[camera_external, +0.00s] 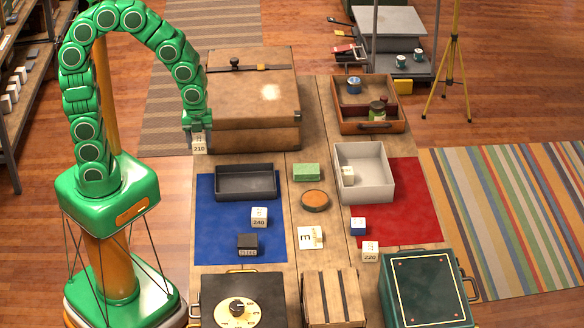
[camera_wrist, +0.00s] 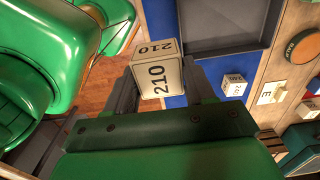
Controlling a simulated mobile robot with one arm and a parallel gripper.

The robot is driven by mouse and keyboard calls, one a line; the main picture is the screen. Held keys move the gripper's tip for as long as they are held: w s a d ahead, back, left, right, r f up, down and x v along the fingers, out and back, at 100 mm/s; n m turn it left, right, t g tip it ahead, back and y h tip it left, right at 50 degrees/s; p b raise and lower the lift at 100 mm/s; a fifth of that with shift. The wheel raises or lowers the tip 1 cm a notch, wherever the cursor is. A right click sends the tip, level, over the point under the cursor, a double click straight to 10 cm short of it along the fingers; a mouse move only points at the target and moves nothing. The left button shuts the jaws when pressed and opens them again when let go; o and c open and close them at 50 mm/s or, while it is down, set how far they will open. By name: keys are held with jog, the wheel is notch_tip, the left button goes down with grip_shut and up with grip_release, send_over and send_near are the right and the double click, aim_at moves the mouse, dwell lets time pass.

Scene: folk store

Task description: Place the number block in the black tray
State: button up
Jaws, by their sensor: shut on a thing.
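My gripper (camera_external: 199,138) is shut on a white number block (camera_external: 199,147) marked 210, held off the left edge of the table, to the left of the brown case. In the wrist view the block (camera_wrist: 157,78) sits between the two fingers of my gripper (camera_wrist: 160,90). The black tray (camera_external: 247,194) lies empty on the blue mat, to the lower right of the held block. It also shows at the top of the wrist view (camera_wrist: 226,50). Another white block marked 240 (camera_external: 259,217) and a dark block (camera_external: 247,244) lie on the blue mat below the tray.
The large brown case (camera_external: 252,100) stands close to my gripper's right. A grey-white bin (camera_external: 381,184) with a white block inside is right of the tray. A green block (camera_external: 306,172), a round brown disc (camera_external: 315,200) and a block marked 220 (camera_external: 370,251) are also on the table.

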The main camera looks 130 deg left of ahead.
notch_tip(320, 180, down, 2)
jog(key=shift+f, duration=0.1)
send_over(245, 187)
jog(key=s+d, duration=0.3)
notch_tip(245, 187, down, 4)
jog(key=f, duration=0.1)
jog(key=w+a+f, duration=0.2)
jog(key=f, duration=0.1)
jog(key=shift+w+a+f, duration=0.2)
jog(key=shift+f, duration=0.2)
jog(key=shift+w+a+f, duration=0.2)
jog(key=shift+f, duration=0.15)
jog(key=shift+w+a+f, duration=0.15)
jog(key=shift+f, duration=1.55)
jog(key=shift+f, duration=0.15)
jog(key=o, duration=1)
